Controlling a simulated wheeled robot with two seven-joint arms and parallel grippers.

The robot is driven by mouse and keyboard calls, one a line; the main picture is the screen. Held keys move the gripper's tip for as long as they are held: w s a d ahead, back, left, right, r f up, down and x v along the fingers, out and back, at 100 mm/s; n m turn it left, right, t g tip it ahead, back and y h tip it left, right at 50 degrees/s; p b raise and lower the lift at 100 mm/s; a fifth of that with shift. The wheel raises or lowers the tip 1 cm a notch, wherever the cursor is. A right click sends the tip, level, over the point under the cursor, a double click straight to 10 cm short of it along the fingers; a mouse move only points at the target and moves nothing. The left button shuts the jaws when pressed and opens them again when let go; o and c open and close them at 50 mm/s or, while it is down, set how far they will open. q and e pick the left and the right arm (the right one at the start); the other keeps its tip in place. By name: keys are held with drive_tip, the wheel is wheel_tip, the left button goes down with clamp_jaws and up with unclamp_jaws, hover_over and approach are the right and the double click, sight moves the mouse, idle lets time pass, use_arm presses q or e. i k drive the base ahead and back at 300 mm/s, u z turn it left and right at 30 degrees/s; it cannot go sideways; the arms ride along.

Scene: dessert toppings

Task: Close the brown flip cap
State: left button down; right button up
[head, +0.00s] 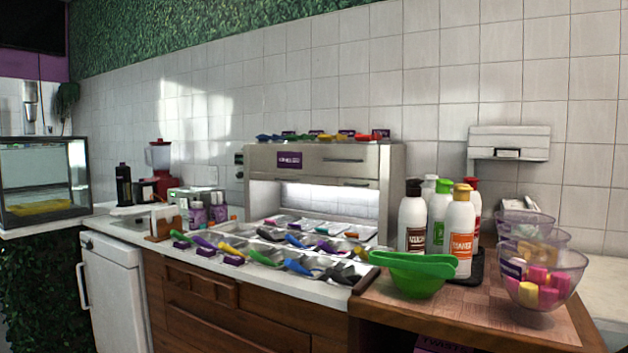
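A white bottle (412,218) with a dark brown label stands upright on the wooden side table, at the left front of a group of bottles. Its brown cap (413,187) is at the top; at this size I cannot tell whether the flip lid is open or shut. Next to it on the right is a white bottle (460,222) with an orange label and a yellow-gold cap (462,191). A bottle with a green cap (443,186) and one with a red cap (472,183) stand close behind. Neither of my grippers is in view.
A green bowl (415,277) stands in front of the bottles. Clear bowls (541,278) with colourful pieces stand to the right. A counter of topping trays with scoops (290,252) lies to the left. The wooden table (478,312) has bare room at its front.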

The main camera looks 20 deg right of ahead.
sight(415, 182)
drive_tip(key=u, duration=0.3)
drive_tip(key=i, duration=1)
drive_tip(key=z, duration=0.15)
